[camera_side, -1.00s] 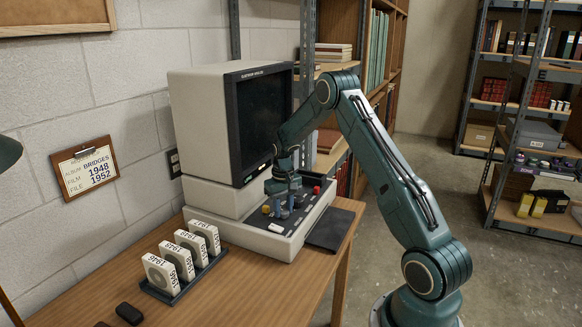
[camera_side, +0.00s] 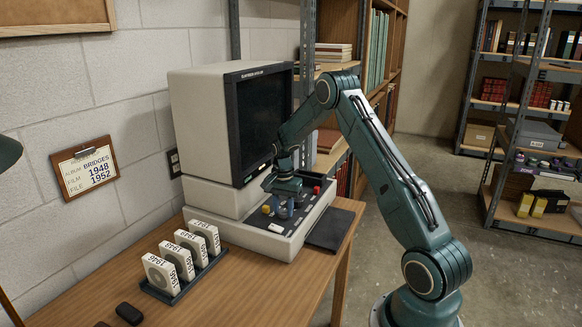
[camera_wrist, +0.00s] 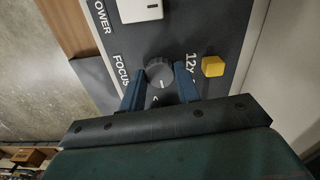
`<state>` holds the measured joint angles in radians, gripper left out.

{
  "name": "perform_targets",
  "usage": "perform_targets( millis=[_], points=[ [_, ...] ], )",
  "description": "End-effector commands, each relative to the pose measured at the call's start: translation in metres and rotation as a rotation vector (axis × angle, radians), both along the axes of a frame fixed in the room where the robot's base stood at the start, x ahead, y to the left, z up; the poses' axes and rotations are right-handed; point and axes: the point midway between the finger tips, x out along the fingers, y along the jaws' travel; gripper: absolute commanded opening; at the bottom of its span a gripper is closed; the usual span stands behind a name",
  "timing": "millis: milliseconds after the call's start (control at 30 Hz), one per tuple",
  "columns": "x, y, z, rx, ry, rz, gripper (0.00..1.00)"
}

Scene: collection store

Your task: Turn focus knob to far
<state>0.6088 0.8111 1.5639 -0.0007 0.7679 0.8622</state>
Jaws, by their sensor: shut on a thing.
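The focus knob (camera_wrist: 159,73) is a dark round knob with a pale mark near its lower edge, on the reader's control panel (camera_wrist: 215,35). The word FOCUS is printed to its left in the wrist view. My gripper (camera_wrist: 159,82) has its two blue fingers on either side of the knob, shut on it. In the side view my gripper (camera_side: 284,208) is down at the panel and hides most of the knob. The reader (camera_side: 205,130) is a large cream machine with a dark screen, standing on the wooden desk.
A yellow button (camera_wrist: 213,66) is right of the knob and a white power switch (camera_wrist: 139,10) above it in the wrist view. A rack (camera_side: 175,288) of labelled film boxes stands left of the reader. A dark pad (camera_side: 329,229) lies right of it. A clipboard (camera_side: 85,168) hangs on the wall.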

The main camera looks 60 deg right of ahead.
Motion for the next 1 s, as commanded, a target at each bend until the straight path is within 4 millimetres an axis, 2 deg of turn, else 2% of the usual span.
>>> perform_targets(
  millis=[333,867,900,1000],
  points=[
    [0.0014,-0.0022,0.0026,-0.006,-0.006,-0.188,0.09],
    [0.0013,-0.0027,0.0029,-0.006,-0.007,-0.221,0.09],
    [0.0013,-0.0027,0.0029,-0.006,-0.007,-0.221,0.38],
    [0.0010,-0.0021,0.0024,-0.006,-0.005,-0.220,0.54]
  ],
)
